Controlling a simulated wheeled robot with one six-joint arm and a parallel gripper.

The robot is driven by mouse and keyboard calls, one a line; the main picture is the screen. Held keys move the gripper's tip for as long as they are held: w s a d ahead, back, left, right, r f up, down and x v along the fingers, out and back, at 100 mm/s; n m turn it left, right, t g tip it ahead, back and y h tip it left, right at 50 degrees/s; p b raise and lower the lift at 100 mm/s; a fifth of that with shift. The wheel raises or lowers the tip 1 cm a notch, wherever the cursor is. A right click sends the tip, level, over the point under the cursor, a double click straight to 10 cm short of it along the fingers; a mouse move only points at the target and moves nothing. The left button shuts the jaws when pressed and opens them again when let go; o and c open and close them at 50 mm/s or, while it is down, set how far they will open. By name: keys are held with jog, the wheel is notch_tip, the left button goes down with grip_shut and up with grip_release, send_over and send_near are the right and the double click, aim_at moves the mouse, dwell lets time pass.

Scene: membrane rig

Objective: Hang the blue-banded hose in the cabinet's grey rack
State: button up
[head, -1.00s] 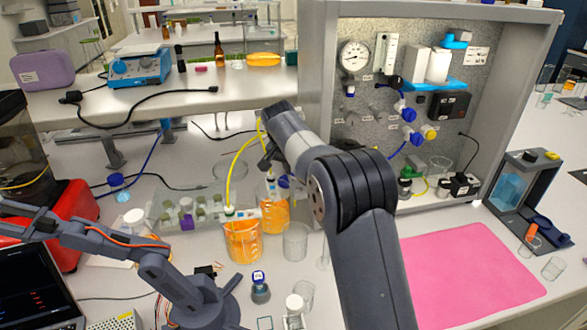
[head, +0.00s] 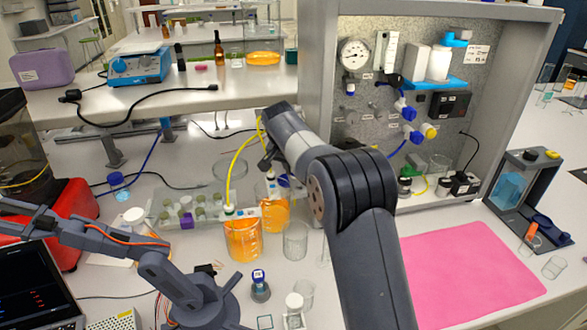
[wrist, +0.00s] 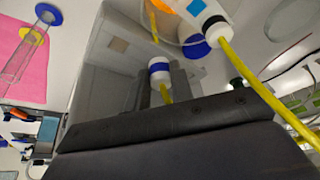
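The blue-banded hose has a white end fitting with a blue band (wrist: 159,70) and a yellow tube. In the wrist view the fitting sits between the two grey fingers of my gripper (wrist: 160,88), which look shut on it. In the head view my gripper (head: 268,162) is above the orange beaker (head: 243,240) and the orange bottle (head: 275,212), and a yellow tube (head: 236,160) arches beside it. The cabinet (head: 318,70) stands to the right of my gripper. Small grey holders (head: 372,114) show on its back panel; I cannot tell which is the rack, and my arm hides part of the lower cabinet.
Valves with blue fittings (head: 411,135) and a gauge (head: 354,54) are on the cabinet panel. Empty beakers (head: 296,240) stand right of the orange beaker. A second small robot arm (head: 110,245) is at the left. A pink mat (head: 470,270) lies clear at the right.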

jog(key=o, duration=0.6)
jog(key=shift+c, duration=0.2)
jog(key=shift+r, duration=0.1)
jog(key=b+v, duration=0.1)
jog(key=v, duration=0.9)
jog(key=shift+r, duration=0.25)
jog(key=shift+a, duration=0.1)
jog(key=p+x, duration=0.1)
jog(key=x, duration=0.9)
jog(key=shift+f, duration=0.4)
jog(key=shift+r, duration=0.2)
